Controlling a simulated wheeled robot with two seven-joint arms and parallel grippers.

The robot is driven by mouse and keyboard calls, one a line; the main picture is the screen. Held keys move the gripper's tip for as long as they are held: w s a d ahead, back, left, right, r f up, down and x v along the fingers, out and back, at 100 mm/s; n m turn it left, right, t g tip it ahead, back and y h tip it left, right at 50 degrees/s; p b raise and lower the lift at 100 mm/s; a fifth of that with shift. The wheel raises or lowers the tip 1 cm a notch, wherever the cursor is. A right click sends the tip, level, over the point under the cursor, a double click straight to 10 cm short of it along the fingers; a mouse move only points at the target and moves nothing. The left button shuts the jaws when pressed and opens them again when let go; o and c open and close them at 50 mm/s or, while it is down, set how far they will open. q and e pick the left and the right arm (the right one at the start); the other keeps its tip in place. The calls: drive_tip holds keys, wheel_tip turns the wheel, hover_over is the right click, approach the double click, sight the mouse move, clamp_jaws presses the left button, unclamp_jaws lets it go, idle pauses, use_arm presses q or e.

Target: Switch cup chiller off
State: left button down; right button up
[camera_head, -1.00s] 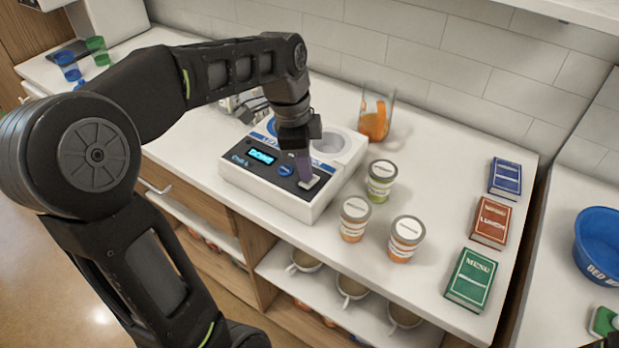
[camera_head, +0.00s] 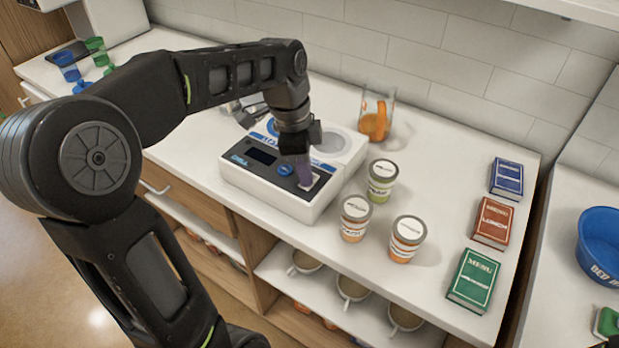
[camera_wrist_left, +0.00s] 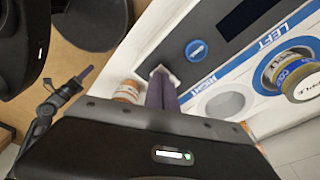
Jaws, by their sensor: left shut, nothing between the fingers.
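The cup chiller (camera_head: 268,189) is a white box with a dark front panel on the counter. Its display (camera_head: 262,157) is dark. A round blue button (camera_head: 285,170) and a pale rocker switch (camera_head: 312,183) sit to the right of the display. My left gripper (camera_head: 304,180) is shut and empty, its fingertips pointing down at the switch and covering part of it. In the left wrist view the fingertips (camera_wrist_left: 163,90) are at the switch (camera_wrist_left: 164,74); contact is hard to judge. The well marked RIGHT (camera_wrist_left: 226,103) looks empty; a lidded cup (camera_wrist_left: 300,82) sits in the LEFT well.
Three lidded cups (camera_head: 355,218) stand right of the chiller, close to it. A clear jug with orange contents (camera_head: 375,122) stands behind. Blue, red and green boxes (camera_head: 473,278) line the counter's right side. Several mugs (camera_head: 352,288) sit on the shelf below.

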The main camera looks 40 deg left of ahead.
use_arm(q)
wheel_tip(320, 180, up, 7)
drive_tip(key=p, duration=0.5)
drive_tip(key=shift+p, duration=0.3)
idle(0.5)
